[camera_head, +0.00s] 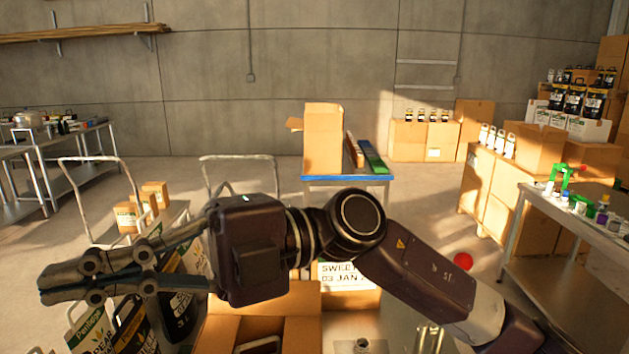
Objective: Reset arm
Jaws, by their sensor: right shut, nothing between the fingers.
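My right gripper (45,290) is on the left side of the head view, at the end of my right arm, which reaches across from the lower right. Its two dark fingers point left with their tips together, and nothing is between them. It hangs in the air above several printed bags and an open cardboard box (290,300). The arm hides part of that box and of the floor behind it. My left gripper is not in view.
A blue-edged table (345,180) with a cardboard box (323,138) stands ahead. A metal table (575,235) with bottles is at right. Trolleys with pale handles (90,160) are at left. Open floor lies behind the arm.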

